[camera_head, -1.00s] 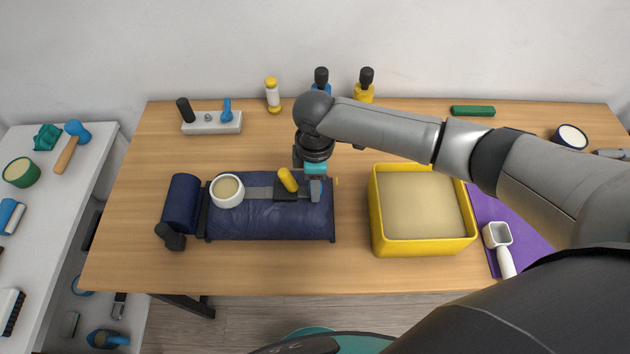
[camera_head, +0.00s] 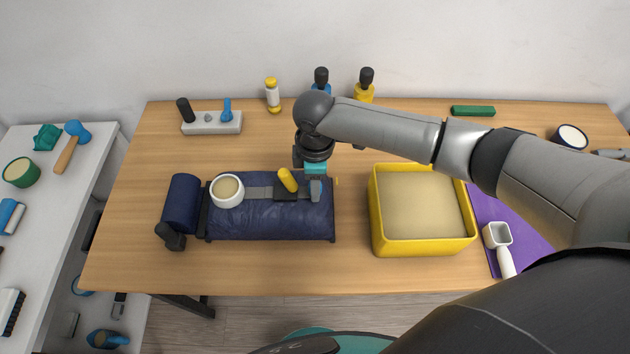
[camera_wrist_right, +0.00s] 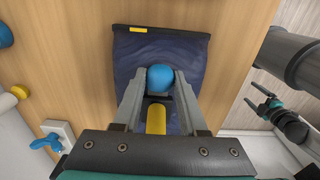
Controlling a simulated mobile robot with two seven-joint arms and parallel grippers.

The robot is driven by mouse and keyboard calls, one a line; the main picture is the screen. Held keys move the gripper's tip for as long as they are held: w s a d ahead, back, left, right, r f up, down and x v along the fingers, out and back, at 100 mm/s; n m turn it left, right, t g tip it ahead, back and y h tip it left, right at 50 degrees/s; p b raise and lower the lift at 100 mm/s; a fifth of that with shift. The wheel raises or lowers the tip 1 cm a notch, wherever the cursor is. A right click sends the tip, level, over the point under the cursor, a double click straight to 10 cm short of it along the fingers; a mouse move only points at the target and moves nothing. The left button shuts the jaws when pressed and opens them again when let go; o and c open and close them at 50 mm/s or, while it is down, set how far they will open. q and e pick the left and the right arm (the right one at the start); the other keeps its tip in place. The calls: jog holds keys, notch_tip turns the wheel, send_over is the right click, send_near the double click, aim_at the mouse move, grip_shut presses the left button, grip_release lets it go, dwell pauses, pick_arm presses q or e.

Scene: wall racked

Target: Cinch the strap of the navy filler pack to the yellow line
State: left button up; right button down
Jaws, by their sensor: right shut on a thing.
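The navy filler pack (camera_head: 270,222) lies flat on the wooden table. Its grey strap (camera_head: 258,193) runs along the top to a black buckle (camera_head: 285,196) with a raised yellow lever (camera_head: 288,180). The lever also shows in the right wrist view (camera_wrist_right: 156,119). The yellow line (camera_wrist_right: 138,30) is a short mark near the pack's far right edge. My right gripper (camera_head: 316,198) is right of the buckle, shut on a blue ball (camera_wrist_right: 160,77), short of the mark. My left gripper (camera_wrist_right: 256,97) hangs beside the table, fingers apart, empty.
A navy roll (camera_head: 182,203) lies at the pack's left end. A yellow sand-filled bin (camera_head: 424,248) stands to the right. Bottles and a white tool block (camera_head: 212,123) line the back.

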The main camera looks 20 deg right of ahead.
jog(key=shift+d, duration=0.1)
jog(key=shift+s+d+r+p, duration=0.1)
jog(key=shift+d+p, duration=0.25)
jog(key=shift+p, duration=0.05)
jog(key=d+p, duration=0.1)
jog(key=d, duration=0.1)
jog(key=s+d+p, duration=0.1)
jog(key=d, duration=0.1)
jog(key=shift+c, duration=2.2)
grip_release()
jog(key=shift+a, duration=0.1)
notch_tip(320, 180, up, 15)
jog(key=shift+p, duration=0.3)
